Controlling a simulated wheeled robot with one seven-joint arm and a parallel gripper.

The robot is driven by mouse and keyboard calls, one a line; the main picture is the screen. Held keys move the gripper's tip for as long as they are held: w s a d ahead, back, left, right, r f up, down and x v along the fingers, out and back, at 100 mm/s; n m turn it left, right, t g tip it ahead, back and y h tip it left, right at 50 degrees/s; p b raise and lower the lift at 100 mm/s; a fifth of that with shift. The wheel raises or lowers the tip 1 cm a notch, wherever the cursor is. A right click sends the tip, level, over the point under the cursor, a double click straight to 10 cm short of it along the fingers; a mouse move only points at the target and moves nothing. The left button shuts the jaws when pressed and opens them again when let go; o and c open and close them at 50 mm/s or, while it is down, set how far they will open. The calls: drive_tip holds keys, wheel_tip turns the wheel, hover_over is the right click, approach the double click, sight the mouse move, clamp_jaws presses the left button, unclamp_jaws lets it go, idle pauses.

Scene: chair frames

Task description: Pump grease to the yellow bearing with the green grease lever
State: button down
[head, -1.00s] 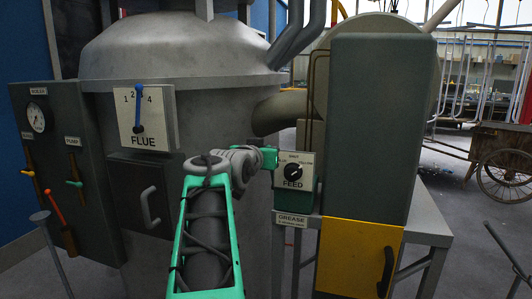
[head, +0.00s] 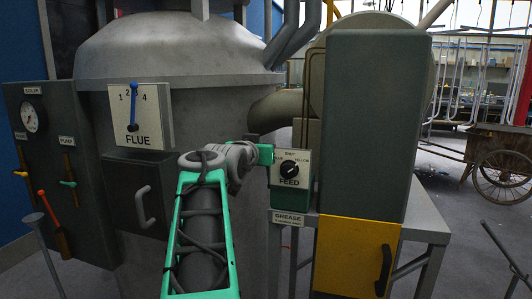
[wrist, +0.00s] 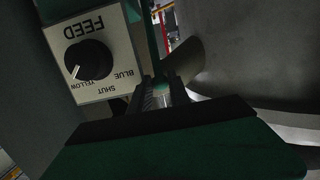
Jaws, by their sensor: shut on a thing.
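The FEED dial (head: 290,168) is a black knob on a pale plate, mounted on the dark green grease box (head: 291,194) above a GREASE label (head: 288,218). The FEED dial also shows upside down in the wrist view (wrist: 88,60), its white mark pointing toward YELLOW. My gripper (wrist: 162,94) is beside that plate, shut on what looks like the green grease lever (wrist: 160,88), with only a small pale green part visible between the fingers. In the head view my arm hides most of the grip. I cannot make out the yellow bearing.
A big grey boiler (head: 180,60) with a FLUE dial (head: 134,117) stands behind my arm. A tall dark cabinet (head: 375,120) over a yellow door (head: 357,255) stands to the right. A panel with levers (head: 50,160) is at left.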

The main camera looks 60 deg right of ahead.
drive_tip(key=shift+s+a+f+b, duration=0.1)
drive_tip(key=shift+a+f+b, duration=0.2)
drive_tip(key=shift+a, duration=0.25)
drive_tip(key=shift+s+a+f+b, duration=0.1)
drive_tip(key=shift+a+f+b, duration=0.15)
drive_tip(key=shift+a, duration=0.3)
drive_tip(key=shift+f, duration=0.15)
